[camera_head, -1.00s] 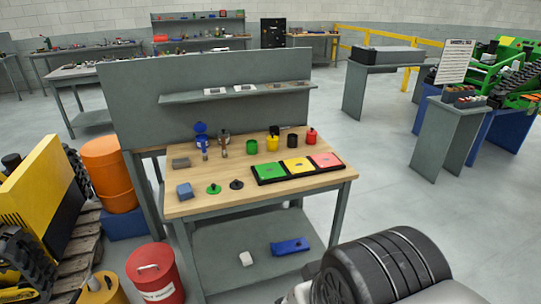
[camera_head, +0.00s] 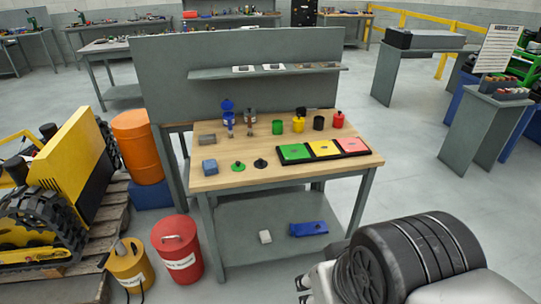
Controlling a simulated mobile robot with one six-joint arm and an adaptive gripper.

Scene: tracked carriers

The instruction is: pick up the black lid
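The black lid (camera_head: 260,163) is a small flat disc with a knob on top. It lies on the wooden top of the workbench (camera_head: 225,180), near the front edge. A similar green lid (camera_head: 238,166) lies just left of it, and a black tray with green, yellow and red squares (camera_head: 293,152) is to its right. My arm shows large at the lower right, far in front of the bench.
Behind the lid stand a green cup (camera_head: 277,127), a yellow container (camera_head: 298,124), a black cup (camera_head: 318,123) and a red container (camera_head: 338,119). A red bin (camera_head: 177,248) stands left of the bench.

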